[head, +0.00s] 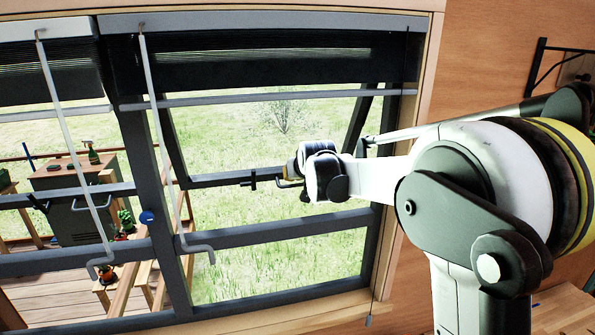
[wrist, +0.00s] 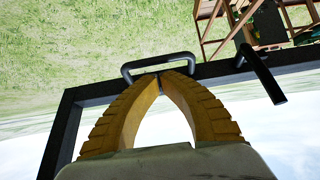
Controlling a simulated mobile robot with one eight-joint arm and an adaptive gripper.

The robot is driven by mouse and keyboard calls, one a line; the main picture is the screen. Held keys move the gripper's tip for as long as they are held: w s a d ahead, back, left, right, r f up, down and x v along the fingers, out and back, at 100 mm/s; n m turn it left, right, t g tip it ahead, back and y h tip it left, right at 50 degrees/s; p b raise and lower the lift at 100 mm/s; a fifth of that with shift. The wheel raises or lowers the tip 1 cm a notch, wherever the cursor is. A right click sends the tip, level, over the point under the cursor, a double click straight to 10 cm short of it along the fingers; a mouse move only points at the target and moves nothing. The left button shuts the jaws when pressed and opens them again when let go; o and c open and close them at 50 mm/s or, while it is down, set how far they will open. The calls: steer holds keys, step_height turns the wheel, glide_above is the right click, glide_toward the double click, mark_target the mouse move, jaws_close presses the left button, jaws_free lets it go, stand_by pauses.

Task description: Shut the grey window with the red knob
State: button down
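The grey window sash (head: 222,179) on the right is tilted outward, its lower rail standing away from the fixed frame. A bent handle (wrist: 158,62) and a dark latch lever (wrist: 264,76) are on that rail; the lever also shows in the head view (head: 252,181). I see no red knob; a blue round knob (head: 147,217) sits on the post between the windows. My gripper (wrist: 161,79) has its yellow fingertips together at the rail, beside the handle. I cannot tell whether they touch it. In the head view my wrist partly hides this spot.
Two hanging crank rods (head: 168,135) (head: 66,130) stand in front of the windows. Dark blinds (head: 270,55) hang at the top. A deck with a cabinet (head: 82,205) and pots lies outside at the left. A wall bracket (head: 541,65) is at the upper right.

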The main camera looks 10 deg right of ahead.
steer(key=shift+x, duration=1.1)
steer(key=shift+s, duration=0.1)
steer(key=s+g, duration=0.1)
steer(key=s, duration=0.5)
steer(key=s+f+g, duration=0.1)
steer(key=s+g, duration=0.1)
steer(key=s, duration=0.4)
steer(key=s+g, duration=0.2)
steer(key=s, duration=0.4)
steer(key=shift+s+f+p, duration=0.15)
steer(key=shift+s+p, duration=0.2)
steer(key=shift+s, duration=0.05)
steer(key=shift+s+f, duration=0.1)
steer(key=shift+s, duration=0.05)
